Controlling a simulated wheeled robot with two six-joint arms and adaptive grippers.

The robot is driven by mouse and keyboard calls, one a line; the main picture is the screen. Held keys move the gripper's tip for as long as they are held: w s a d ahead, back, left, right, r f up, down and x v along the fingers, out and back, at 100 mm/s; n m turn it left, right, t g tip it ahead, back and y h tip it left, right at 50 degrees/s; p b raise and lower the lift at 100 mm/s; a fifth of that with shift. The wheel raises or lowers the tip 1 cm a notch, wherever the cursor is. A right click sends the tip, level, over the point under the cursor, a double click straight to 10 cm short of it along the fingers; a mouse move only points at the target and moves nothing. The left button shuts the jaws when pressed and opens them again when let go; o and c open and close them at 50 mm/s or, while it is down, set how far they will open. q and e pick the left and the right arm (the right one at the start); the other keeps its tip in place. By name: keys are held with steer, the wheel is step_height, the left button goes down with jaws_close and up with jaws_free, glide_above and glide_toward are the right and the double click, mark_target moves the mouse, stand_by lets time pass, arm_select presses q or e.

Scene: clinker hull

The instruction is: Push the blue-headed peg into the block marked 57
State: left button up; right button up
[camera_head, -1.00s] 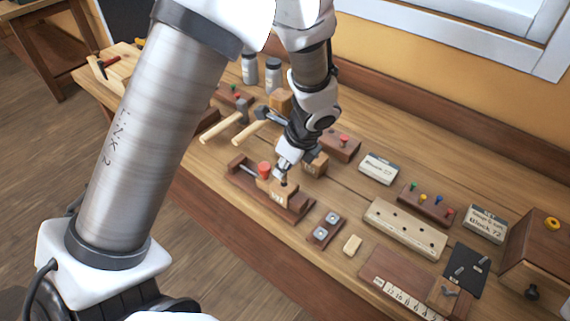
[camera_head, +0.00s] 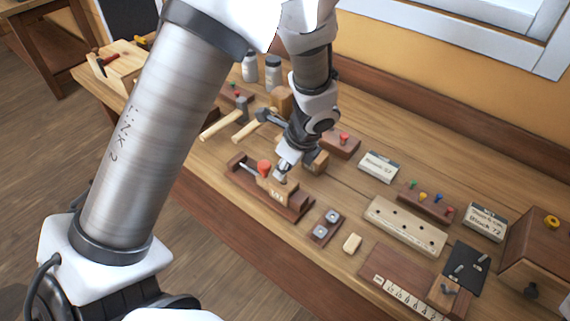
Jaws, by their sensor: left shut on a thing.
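My left gripper (camera_head: 283,171) comes down over a wooden block (camera_head: 274,190) with a pale label, perhaps 57, too small to read surely. The block sits in a dark wooden fixture (camera_head: 297,209). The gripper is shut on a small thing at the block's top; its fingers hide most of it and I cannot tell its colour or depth. My right gripper is not in view.
A red knob (camera_head: 264,167) stands beside the block. Mallets (camera_head: 253,128) lie behind on the left. A pale board with holes (camera_head: 405,226), cards (camera_head: 379,167) and a drawer box (camera_head: 536,248) are at right. A small dark plate (camera_head: 326,225) lies just right of the fixture.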

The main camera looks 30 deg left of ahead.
arm_select(q)
steer(key=shift+f, duration=0.15)
steer(key=shift+f+b, duration=0.3)
steer(key=shift+b, duration=0.05)
steer(key=shift+f+b, duration=0.3)
steer(key=shift+f, duration=0.15)
steer(key=o, duration=0.9)
step_height(320, 180, up, 8)
steer(key=p, duration=0.8)
steer(key=shift+r+p, duration=0.15)
steer(key=shift+p, duration=0.15)
